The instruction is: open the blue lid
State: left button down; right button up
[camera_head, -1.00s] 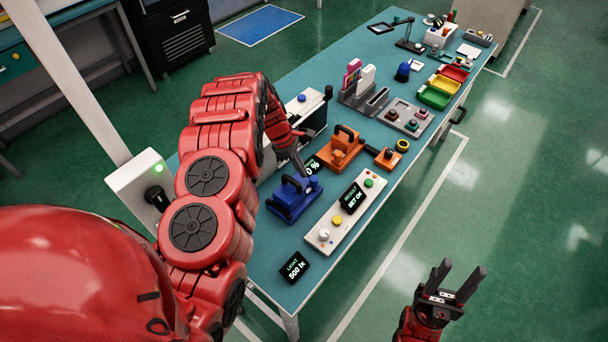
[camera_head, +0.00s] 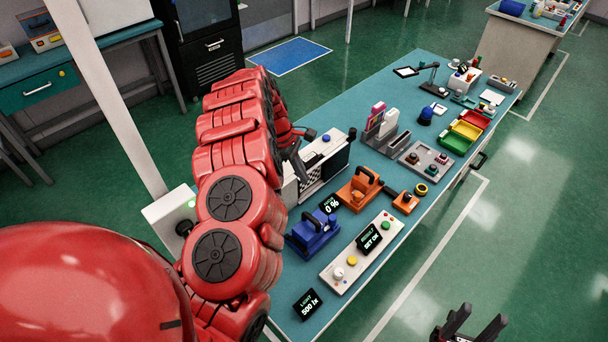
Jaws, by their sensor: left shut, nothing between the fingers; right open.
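The blue lid (camera_head: 313,236) is a blue block with a black handle on top. It lies flat on the teal table, left of a white button panel (camera_head: 361,251), and looks closed. My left gripper (camera_head: 303,172) is just beyond the blue lid, above the table, with its dark fingers pointing down. It is shut, empty and apart from the lid's handle. My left arm hides part of it and the table's left side. My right gripper (camera_head: 480,318) is open and empty, low at the bottom edge over the floor, right of the table.
An orange block with a black handle (camera_head: 358,190) sits behind the blue lid. A small 0 % display (camera_head: 330,204) stands between them. A white checkered device (camera_head: 327,160) is close to my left gripper.

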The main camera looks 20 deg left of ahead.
aim_at(309, 230)
jog(key=k+l, duration=0.3)
jog(key=k, duration=0.15)
jog(key=k+l, duration=0.25)
jog(key=k, duration=0.2)
